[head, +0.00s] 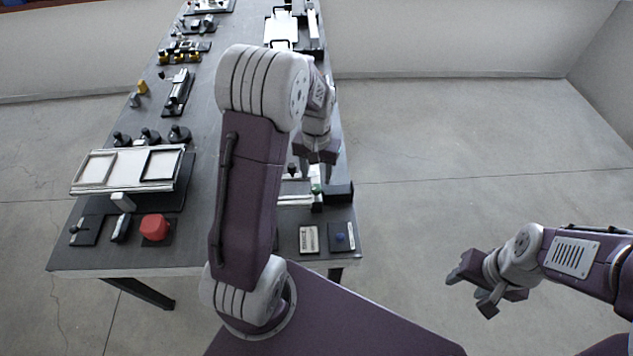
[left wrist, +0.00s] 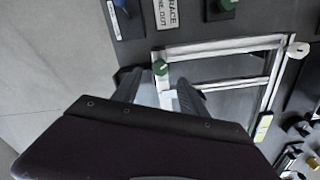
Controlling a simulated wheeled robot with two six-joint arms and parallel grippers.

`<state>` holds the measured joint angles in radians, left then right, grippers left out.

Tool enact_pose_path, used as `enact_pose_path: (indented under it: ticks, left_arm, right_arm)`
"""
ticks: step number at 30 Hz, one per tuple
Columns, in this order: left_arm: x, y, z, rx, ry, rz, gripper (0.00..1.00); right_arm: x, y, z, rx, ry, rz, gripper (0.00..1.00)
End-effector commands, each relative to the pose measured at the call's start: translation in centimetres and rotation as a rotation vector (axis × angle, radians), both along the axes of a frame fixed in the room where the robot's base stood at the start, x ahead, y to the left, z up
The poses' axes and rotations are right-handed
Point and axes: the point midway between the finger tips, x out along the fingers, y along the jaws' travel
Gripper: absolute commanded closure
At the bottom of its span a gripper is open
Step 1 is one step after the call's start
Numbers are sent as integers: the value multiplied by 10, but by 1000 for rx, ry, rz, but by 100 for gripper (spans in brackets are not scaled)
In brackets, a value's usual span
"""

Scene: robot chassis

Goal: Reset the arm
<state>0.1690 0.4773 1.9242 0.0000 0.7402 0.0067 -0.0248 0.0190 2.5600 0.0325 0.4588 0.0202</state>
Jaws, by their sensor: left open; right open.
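My left arm rises through the middle of the head view and bends over the table, its upper link covering part of the table. My left gripper (head: 314,172) hangs open and empty over the right side of the table, near a black box and a white frame. My right gripper (head: 480,287) is open and empty over bare floor at the lower right.
The grey table (head: 190,225) holds a white tray frame (head: 128,186), a red knob (head: 155,228), a small label plate (head: 309,239), a blue-button plate (head: 341,237) and a black box (head: 337,193). Several devices stand farther back. The floor (head: 450,150) right of the table is clear.

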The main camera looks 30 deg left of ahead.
Motion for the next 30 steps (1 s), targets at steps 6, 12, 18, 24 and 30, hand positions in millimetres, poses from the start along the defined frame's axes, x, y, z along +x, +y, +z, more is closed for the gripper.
enact_pose_path:
  ticks: [6, 12, 18, 24, 30]
  left_arm:
    - [0, 0, 33, 0, -1, 0, 50]
    - [0, 0, 37, 0, 2, 0, 50]
    - [0, 0, 37, 0, 2, 0, 50]
    - [3, -7, 43, 3, -15, -20, 50]
    - [-58, -54, 54, -4, -43, -135, 50]
  right_arm:
    - [0, 0, 0, 0, 0, 0, 51]
    - [0, 0, 0, 0, 0, 0, 51]
    - [0, 0, 0, 0, 0, 0, 51]
    - [0, 0, 0, 0, 0, 0, 51]
    - [0, 0, 0, 0, 0, 0, 51]
